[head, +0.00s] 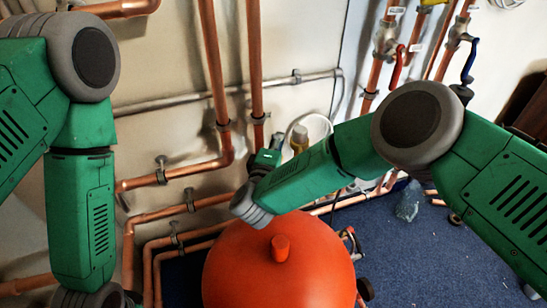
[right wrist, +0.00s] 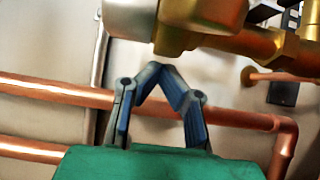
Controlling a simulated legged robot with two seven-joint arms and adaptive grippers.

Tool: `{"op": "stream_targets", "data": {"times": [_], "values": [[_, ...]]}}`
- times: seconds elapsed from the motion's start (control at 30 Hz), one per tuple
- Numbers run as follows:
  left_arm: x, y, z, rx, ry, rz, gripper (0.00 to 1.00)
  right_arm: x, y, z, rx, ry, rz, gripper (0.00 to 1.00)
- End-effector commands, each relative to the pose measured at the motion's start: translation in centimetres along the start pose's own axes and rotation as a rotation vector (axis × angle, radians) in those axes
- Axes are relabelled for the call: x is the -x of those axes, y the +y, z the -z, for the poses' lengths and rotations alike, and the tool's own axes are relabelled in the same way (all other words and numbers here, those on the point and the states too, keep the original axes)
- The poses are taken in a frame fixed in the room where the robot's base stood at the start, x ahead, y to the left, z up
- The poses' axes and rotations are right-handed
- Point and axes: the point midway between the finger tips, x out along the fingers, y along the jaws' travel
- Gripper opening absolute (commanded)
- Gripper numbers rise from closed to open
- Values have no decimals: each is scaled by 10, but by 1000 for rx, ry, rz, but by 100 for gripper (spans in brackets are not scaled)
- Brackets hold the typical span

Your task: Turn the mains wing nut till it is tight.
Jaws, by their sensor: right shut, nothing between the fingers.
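I cannot make out the mains wing nut for certain in either view.
A red-orange rounded tank (head: 280,265) stands below my right forearm. Copper pipes (head: 215,70) run along the wall. Valves with a red lever (head: 397,66) and a blue lever (head: 469,62) are at the upper right.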

Motion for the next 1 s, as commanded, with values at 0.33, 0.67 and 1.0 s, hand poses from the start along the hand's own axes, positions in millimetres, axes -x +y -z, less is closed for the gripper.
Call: {"op": "stream_targets", "data": {"times": [0.33,0.67,1.0], "values": [[-14,0,-1,0,0,0,0,-35,0,-15,1,0,0,0],[-14,0,-1,0,0,0,0,-35,1,-19,0,1,-1,0],[-16,0,-1,0,0,0,0,-35,0,-19,0,-27,0,0]]}}
